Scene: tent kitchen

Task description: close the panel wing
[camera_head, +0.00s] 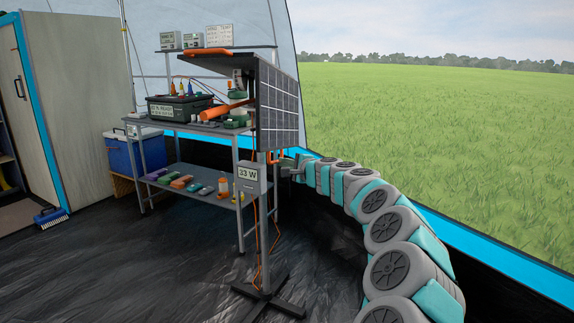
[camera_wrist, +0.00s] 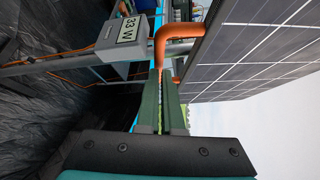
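The solar panel (camera_head: 277,108) stands on a post, its dark gridded face toward the right in the head view. In the wrist view the panel (camera_wrist: 255,50) fills the upper right. An orange bent handle (camera_wrist: 178,31) sticks out from its edge and runs down to my fingertips. My gripper (camera_wrist: 160,72) has its two dark green fingers close together with a narrow gap. The handle's lower end meets the fingertips; whether it is held between them is hidden. In the head view my gripper (camera_head: 287,166) is at the panel's lower edge.
A grey box reading 33 W (camera_head: 251,180) is on the post, with orange cables below and a cross-shaped foot (camera_head: 268,290). A workbench (camera_head: 190,128) with tools stands behind. A blue cooler (camera_head: 122,155) is at left. The dark floor at front left is clear.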

